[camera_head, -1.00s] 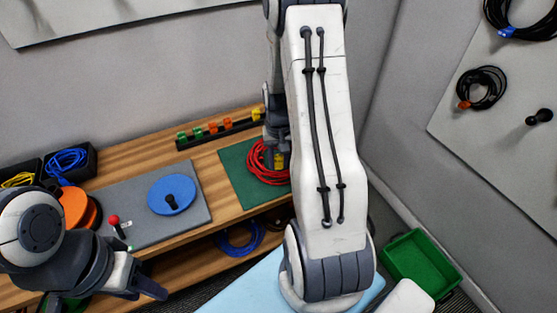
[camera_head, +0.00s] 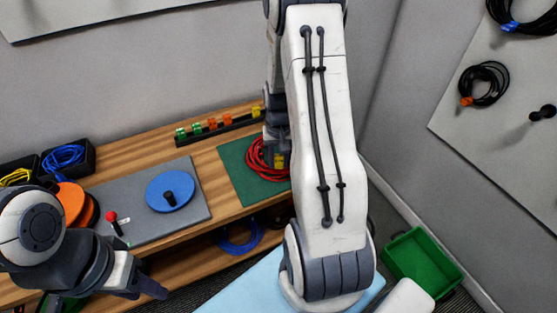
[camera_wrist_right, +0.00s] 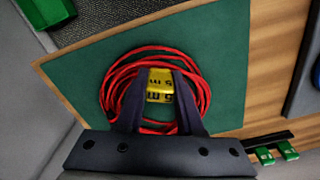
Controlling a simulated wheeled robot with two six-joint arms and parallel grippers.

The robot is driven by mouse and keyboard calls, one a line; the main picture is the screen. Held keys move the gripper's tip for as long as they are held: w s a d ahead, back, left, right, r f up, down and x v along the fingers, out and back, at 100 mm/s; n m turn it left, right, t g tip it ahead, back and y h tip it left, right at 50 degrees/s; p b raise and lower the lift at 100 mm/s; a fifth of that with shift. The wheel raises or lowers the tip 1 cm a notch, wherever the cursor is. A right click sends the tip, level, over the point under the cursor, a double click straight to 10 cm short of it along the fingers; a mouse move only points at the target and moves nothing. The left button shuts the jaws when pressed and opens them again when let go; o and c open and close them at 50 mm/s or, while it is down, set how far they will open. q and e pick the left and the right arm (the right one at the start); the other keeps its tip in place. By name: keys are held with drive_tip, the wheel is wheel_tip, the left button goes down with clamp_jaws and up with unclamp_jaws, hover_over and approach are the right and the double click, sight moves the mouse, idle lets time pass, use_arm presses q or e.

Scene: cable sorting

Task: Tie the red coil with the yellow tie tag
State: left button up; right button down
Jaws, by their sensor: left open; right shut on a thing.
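The red coil (camera_head: 256,158) lies on the green mat (camera_head: 236,176); it also shows in the right wrist view (camera_wrist_right: 113,82). The yellow tie tag (camera_wrist_right: 160,84), with black lettering, is between the fingers of my right gripper (camera_wrist_right: 157,100), over the coil's middle and inner edge. The tag also shows in the head view (camera_head: 279,161). My right gripper is shut on it, with the coil's strands close around the fingers. I cannot tell whether the tag is around the strands. My left gripper (camera_head: 150,291) is open and empty at the lower left, away from the coil.
A rack (camera_head: 222,134) of green, orange and yellow tags stands behind the mat. A grey board (camera_head: 138,228) with a blue disc (camera_head: 170,192) and a red-knobbed lever (camera_head: 112,217) lies left. A green bin (camera_head: 420,262) is at right. My right arm hides the mat's right side.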

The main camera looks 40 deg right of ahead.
drive_tip(key=shift+f, duration=0.55)
idle(0.5)
idle(0.4)
drive_tip(key=shift+c, duration=2.3)
unclamp_jaws()
drive_tip(key=shift+r, duration=0.1)
wheel_tip(320, 180, up, 10)
drive_tip(key=shift+r, duration=0.15)
